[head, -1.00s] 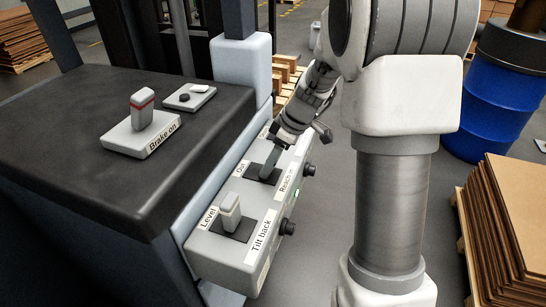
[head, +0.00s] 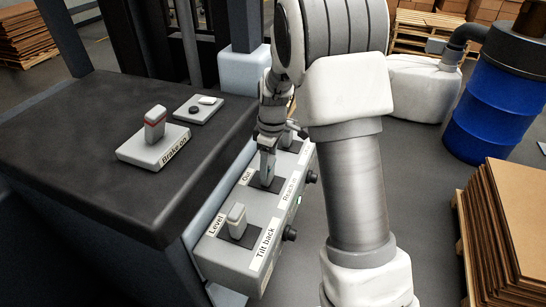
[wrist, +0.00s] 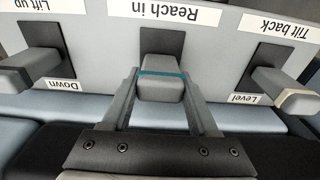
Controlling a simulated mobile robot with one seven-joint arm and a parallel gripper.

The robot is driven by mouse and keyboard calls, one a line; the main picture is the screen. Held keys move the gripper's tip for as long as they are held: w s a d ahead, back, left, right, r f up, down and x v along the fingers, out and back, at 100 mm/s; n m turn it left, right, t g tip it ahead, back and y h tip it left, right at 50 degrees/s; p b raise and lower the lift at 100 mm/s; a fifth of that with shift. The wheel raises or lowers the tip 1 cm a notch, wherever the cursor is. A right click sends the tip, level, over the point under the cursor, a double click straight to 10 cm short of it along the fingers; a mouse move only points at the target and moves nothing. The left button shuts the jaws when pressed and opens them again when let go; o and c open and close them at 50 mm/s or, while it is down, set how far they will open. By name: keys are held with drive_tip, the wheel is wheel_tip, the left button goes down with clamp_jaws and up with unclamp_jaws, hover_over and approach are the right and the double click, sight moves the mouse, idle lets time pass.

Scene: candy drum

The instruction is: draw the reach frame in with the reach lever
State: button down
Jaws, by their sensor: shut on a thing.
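The reach lever (wrist: 162,85) is a grey block with a teal band, standing in a dark slot beside the "Reach in" label (wrist: 165,13) in the wrist view. My gripper (wrist: 163,92) is shut on it, with one finger on each side. In the head view my gripper (head: 267,172) points down at the middle slot of the grey lever box (head: 233,257), between the "Out" and "Reach in" labels, and mostly hides the lever. I cannot make out the reach frame for certain.
The tilt lever (head: 237,215) stands close by on the near side; it also shows in the wrist view (wrist: 285,85). The lift lever (wrist: 30,72) is on the other side. A brake switch (head: 154,125) sits on the dark console top (head: 90,130). Cardboard stacks (head: 500,230) stand at right.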

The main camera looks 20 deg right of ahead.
drive_tip(key=shift+w+a+h, duration=0.2)
drive_tip(key=shift+a+h, duration=0.05)
drive_tip(key=shift+h, duration=0.05)
drive_tip(key=shift+c, duration=0.8)
unclamp_jaws()
drive_tip(key=shift+r, duration=0.15)
wheel_tip(320, 180, up, 17)
drive_tip(key=shift+b, duration=0.4)
drive_tip(key=shift+r, duration=0.1)
